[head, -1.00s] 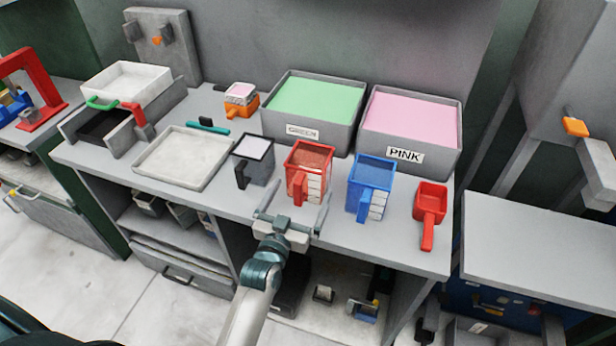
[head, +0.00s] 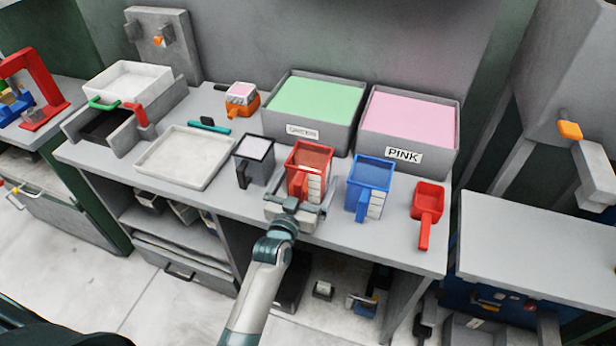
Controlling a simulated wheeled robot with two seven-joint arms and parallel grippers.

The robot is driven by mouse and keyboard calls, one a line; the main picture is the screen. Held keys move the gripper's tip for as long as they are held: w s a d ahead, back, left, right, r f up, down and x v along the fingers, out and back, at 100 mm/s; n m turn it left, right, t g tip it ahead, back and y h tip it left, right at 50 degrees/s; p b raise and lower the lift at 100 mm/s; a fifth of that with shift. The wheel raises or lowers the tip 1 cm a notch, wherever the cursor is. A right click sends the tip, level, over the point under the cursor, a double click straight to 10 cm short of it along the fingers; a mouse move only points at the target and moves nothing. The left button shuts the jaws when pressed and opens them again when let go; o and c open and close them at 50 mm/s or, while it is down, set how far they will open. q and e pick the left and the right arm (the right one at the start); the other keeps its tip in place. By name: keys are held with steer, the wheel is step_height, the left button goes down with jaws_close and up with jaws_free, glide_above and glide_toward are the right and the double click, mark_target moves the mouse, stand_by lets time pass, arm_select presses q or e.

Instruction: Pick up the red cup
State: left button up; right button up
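The red cup (head: 313,158), with a white scale on its side, stands upright near the front of the grey table, between a dark grey cup and a blue cup. The arm coming up from the bottom, left of centre, is my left arm. Its gripper (head: 298,193) is low at the front of the red cup, with its fingers spread to either side of the cup's front and handle. It looks open. Contact with the cup is unclear. My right gripper is not in view.
The dark grey cup (head: 255,153) and blue cup (head: 370,178) stand close on either side. A small red scoop (head: 427,202) lies at right. Green (head: 318,100) and pink (head: 412,118) bins stand behind. A white tray (head: 185,157) lies at left.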

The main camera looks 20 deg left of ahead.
arm_select(q)
steer(key=shift+c, duration=0.3)
steer(key=c, duration=1)
steer(key=shift+c, duration=0.6)
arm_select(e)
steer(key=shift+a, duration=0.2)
arm_select(q)
steer(key=shift+r, duration=0.1)
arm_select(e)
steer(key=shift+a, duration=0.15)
arm_select(q)
step_height(320, 180, up, 10)
steer(key=b, duration=0.1)
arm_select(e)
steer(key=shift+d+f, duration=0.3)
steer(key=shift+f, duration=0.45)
